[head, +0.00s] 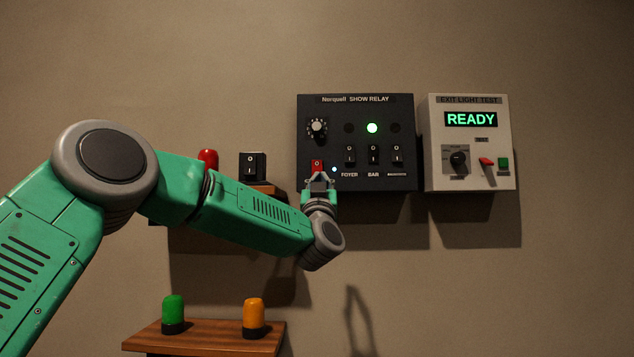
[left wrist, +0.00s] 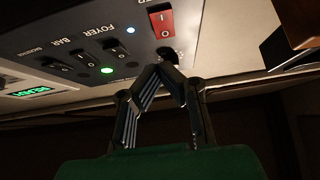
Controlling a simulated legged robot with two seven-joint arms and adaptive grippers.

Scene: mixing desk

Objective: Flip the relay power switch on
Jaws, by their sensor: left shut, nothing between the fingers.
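The relay panel (head: 356,182) is a dark box on the wall titled "Norquell SHOW RELAY". Its red rocker switch (head: 317,164) is at the lower left, with a small bluish lit light (head: 334,169) beside it. The red switch also shows in the left wrist view (left wrist: 162,22), where pale marks are visible on its face. My left gripper (head: 319,178) is shut and empty, just below the red switch. In the left wrist view its fingertips (left wrist: 169,57) are together near a dark fitting; I cannot tell whether they touch the panel. My right gripper is not in view.
Black FOYER (head: 349,155) and BAR (head: 373,154) rockers, another rocker and a knob (head: 316,127) share the panel. A green light (head: 372,128) glows above BAR. A white "READY" test box (head: 432,170) hangs at right. Shelves with coloured lamps are at left.

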